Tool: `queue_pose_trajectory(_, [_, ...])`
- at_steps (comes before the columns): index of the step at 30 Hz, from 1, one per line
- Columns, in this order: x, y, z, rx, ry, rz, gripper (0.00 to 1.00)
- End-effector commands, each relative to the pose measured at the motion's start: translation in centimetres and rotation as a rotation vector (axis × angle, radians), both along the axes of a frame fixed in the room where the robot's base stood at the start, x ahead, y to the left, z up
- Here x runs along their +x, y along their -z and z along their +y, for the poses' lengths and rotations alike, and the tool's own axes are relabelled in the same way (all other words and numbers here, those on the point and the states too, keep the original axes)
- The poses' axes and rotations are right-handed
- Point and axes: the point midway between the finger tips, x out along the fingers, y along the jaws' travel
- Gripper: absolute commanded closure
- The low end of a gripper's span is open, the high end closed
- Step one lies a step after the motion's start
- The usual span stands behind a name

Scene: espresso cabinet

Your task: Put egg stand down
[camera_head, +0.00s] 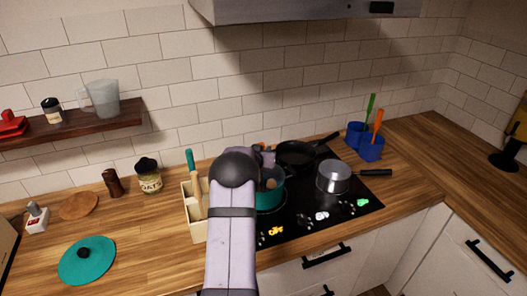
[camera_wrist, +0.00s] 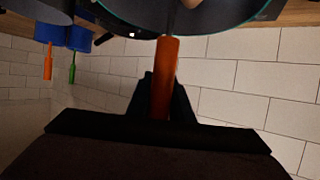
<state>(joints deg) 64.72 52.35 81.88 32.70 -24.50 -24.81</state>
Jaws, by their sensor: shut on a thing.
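My gripper (camera_wrist: 163,95) is shut on an upright orange handle, which I take to be the egg stand's handle (camera_wrist: 165,65). A thin rod runs from the handle toward the teal pot (camera_wrist: 240,15). In the head view the teal pot (camera_head: 268,200) stands on the black stove, partly behind my arm. Brown rounded shapes, likely eggs (camera_head: 271,182), show at the pot's opening. One brownish rounded shape also shows at the top of the wrist view. The base of the stand is hidden, so I cannot tell whether it touches the pot's bottom.
A black pan (camera_head: 296,155) and a steel saucepan (camera_head: 333,178) share the stove (camera_head: 300,215). A cream utensil box (camera_head: 195,225) stands left of my arm. A teal lid (camera_head: 87,261) lies on the left counter. Blue holders (camera_head: 370,150) stand at the back right. Bare counter lies right of the stove.

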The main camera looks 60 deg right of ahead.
Motion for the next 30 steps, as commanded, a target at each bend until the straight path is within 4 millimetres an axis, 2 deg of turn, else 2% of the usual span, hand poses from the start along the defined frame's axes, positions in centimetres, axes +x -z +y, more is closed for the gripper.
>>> queue_pose_trajectory(16, [0.0, 0.9, -0.1, -0.008, 0.000, -0.002, 1.00])
queue_pose_trajectory(17, [0.0, 1.0, 0.0, -0.003, -0.001, -0.001, 0.73])
queue_pose_trajectory(18, [0.0, 1.0, 0.0, -0.002, -0.001, -0.001, 0.64])
queue_pose_trajectory(30, [0.0, 0.7, 0.0, -0.002, -0.001, -0.001, 0.62])
